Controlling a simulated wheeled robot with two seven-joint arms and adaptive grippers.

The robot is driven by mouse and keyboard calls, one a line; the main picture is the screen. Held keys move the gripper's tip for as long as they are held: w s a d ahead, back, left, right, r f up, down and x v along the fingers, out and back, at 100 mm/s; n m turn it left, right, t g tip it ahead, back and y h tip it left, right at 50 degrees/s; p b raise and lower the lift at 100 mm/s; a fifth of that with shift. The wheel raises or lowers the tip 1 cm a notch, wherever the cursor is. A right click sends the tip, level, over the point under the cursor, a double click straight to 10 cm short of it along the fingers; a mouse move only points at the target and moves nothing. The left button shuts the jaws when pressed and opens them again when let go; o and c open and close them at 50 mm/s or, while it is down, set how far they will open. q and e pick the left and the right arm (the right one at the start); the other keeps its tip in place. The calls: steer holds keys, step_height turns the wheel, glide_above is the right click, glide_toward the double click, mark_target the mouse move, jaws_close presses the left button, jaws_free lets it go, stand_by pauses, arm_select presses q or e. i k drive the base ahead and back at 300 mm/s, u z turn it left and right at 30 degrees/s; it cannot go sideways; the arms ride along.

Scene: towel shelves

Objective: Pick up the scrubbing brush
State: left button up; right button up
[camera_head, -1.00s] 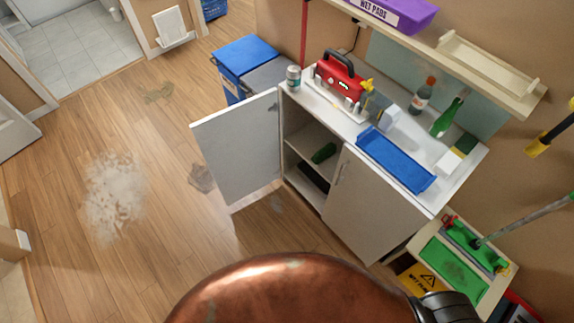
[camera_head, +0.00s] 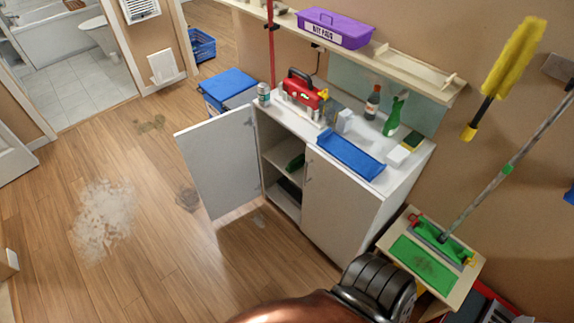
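The scrubbing brush cannot be made out for sure. A small green object (camera_head: 296,162), perhaps the brush, lies on the upper shelf inside the white cabinet (camera_head: 342,203), whose left door (camera_head: 218,163) stands open. A dark object (camera_head: 289,188) lies below it in the shaded lower part. The cabinet's right door is shut. Neither gripper is in view. A copper-coloured part of my own body and a black ribbed part of mine show at the bottom edge, in front of the cabinet and apart from the shelf objects.
On the cabinet top are a red toolbox (camera_head: 305,89), a can (camera_head: 264,94), a blue tray (camera_head: 351,155), a green bottle (camera_head: 393,115) and a sponge (camera_head: 412,140).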

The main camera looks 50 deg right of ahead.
mark_target(298, 163)
steer(key=u, duration=0.15)
steer(key=i, duration=1.45)
steer(key=z, duration=0.85)
steer(key=i, duration=0.95)
steer(key=z, duration=0.95)
